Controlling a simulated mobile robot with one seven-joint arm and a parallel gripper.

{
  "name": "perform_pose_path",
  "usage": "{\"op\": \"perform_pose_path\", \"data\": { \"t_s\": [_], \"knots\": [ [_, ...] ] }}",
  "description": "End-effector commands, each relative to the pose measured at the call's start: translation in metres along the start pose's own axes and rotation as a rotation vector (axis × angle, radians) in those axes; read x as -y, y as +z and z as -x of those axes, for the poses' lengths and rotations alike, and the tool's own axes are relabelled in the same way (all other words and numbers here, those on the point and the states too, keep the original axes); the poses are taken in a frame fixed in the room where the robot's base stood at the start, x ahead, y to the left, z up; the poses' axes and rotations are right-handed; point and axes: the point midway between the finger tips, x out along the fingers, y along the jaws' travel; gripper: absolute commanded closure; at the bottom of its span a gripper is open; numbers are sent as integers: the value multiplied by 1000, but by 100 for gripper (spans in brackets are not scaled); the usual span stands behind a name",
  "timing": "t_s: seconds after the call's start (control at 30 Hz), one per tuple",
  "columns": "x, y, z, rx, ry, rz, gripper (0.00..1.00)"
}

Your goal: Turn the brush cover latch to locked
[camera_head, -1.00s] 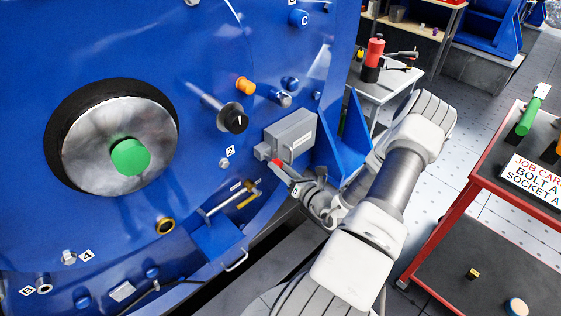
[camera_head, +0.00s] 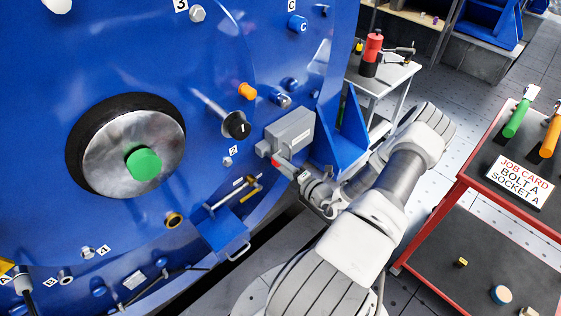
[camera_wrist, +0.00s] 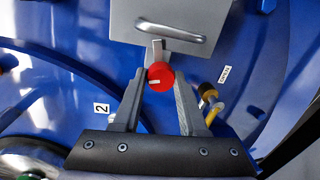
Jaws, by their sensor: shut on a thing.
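The brush cover (camera_head: 289,130) is a grey box with a handle on the blue motor wall. In the wrist view its grey face (camera_wrist: 132,22) fills the top middle. A red round latch knob (camera_wrist: 160,77) with a white mark and a grey tab (camera_wrist: 154,52) sits at the cover's lower edge. My gripper (camera_wrist: 161,82) is shut on this knob, one finger on each side. In the head view the knob shows as a small red spot (camera_head: 275,162) beside my gripper (camera_head: 284,168). A small label (camera_wrist: 224,73) is beside the cover; I cannot read it.
A blue bracket (camera_head: 345,135) stands right of the cover. A black knob on a shaft (camera_head: 236,125) and an orange peg (camera_head: 246,91) stick out nearby. A blue tray (camera_head: 222,231) is below. A red trolley (camera_head: 449,204) stands at the right, with clear floor between.

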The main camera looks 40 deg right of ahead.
Motion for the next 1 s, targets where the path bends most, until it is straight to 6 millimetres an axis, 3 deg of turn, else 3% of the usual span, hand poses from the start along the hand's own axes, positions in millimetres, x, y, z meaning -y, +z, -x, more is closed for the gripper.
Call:
{"op": "perform_pose_path", "data": {
  "t_s": [0.4, 1.0],
  "knots": [
    [0, 0, 1, -21, -6, -240, 100],
    [1, 0, 1, -26, -7, -294, 100]
  ]
}}
